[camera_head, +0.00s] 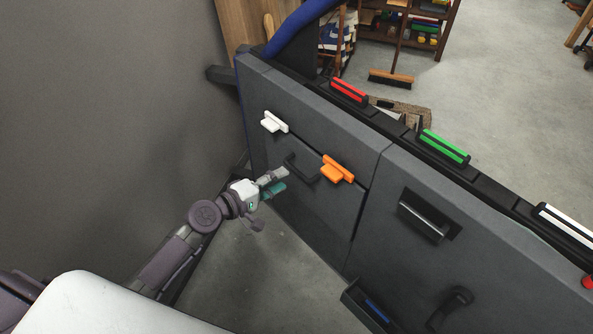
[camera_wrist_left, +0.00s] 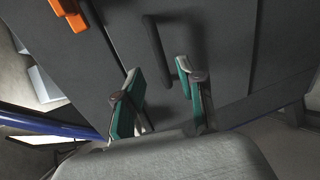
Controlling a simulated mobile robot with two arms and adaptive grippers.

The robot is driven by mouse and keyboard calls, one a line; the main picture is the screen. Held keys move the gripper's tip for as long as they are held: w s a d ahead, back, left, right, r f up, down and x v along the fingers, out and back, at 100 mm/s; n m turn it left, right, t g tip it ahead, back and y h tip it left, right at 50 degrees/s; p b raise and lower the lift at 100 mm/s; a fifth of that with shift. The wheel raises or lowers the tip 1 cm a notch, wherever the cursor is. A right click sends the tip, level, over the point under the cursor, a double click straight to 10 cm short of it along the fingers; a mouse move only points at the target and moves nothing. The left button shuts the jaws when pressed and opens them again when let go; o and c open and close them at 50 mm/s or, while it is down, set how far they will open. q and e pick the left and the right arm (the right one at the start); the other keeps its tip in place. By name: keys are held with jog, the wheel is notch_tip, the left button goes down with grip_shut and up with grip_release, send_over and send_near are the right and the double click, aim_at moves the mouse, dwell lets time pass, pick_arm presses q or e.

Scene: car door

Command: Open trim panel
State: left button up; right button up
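The grey trim panel (camera_head: 325,215) is the lower left part of the car door, with a dark bar handle (camera_head: 300,170) on it. A white clip (camera_head: 273,122) and an orange clip (camera_head: 337,169) sit along its upper seam. My left gripper (camera_head: 275,182) is just left of the handle, in front of the panel. In the left wrist view, its two teal-padded fingers (camera_wrist_left: 158,95) are apart with nothing between them. The handle (camera_wrist_left: 155,50) lies ahead, between the finger lines; I cannot tell whether a finger touches it. The orange clip shows top left (camera_wrist_left: 70,12). My right gripper is out of view.
The door's right part has a silver-edged pull (camera_head: 425,220), a dark lower handle (camera_head: 452,308) and an open tray (camera_head: 367,307) with a blue item. Red (camera_head: 349,92) and green (camera_head: 444,147) bars top the door. A grey wall (camera_head: 100,110) stands left.

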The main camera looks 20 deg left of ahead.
aim_at(297, 170)
pick_arm(q)
jog(key=x, duration=0.6)
jog(key=shift+w+d+f, duration=0.15)
jog(key=shift+w+d, duration=0.05)
jog(key=shift+w, duration=0.1)
grip_shut()
